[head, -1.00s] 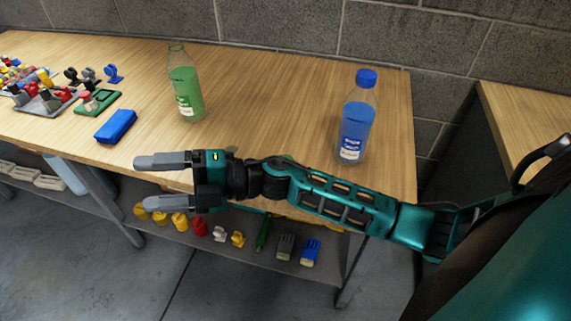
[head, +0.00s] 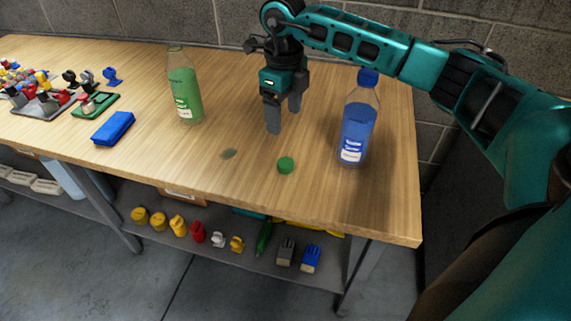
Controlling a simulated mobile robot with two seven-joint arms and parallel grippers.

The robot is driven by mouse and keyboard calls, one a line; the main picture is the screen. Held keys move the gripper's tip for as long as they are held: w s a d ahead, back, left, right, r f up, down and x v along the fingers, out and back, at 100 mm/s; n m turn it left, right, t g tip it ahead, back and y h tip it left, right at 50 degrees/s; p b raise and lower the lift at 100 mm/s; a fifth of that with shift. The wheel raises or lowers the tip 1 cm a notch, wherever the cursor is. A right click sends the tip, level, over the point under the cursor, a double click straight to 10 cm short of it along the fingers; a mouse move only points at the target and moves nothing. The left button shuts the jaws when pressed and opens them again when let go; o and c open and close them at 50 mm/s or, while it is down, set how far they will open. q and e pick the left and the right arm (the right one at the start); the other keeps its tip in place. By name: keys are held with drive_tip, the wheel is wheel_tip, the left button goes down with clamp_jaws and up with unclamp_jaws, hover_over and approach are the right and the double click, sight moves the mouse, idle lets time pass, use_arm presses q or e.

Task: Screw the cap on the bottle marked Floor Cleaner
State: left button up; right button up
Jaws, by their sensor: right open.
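A green bottle (head: 186,92) stands upright on the table, left of centre, its neck open with no cap on it. A green cap (head: 286,165) lies on the table near the front edge. A blue bottle (head: 357,125) stands upright to the right with a blue cap (head: 368,76) on it. The small print on both labels is too blurred to read surely. My right gripper (head: 283,120) points down, open and empty, above the table between the two bottles, behind the green cap and apart from it. My left gripper is out of view.
A blue block (head: 113,128) lies left of the green bottle. Farther left are a green tray (head: 96,105) and a grey tray (head: 42,105) with small coloured parts. A lower shelf (head: 190,245) holds several coloured items. A block wall stands behind.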

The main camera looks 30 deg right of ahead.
hover_over(284, 162)
wheel_tip(284, 162, down, 8)
drive_tip(key=shift+w+d+r, duration=0.1)
drive_tip(key=shift+w+d, duration=0.05)
idle(0.4)
wheel_tip(284, 162, down, 5)
drive_tip(key=shift+f, duration=0.1)
drive_tip(key=shift+c, duration=0.4)
drive_tip(key=c, duration=1)
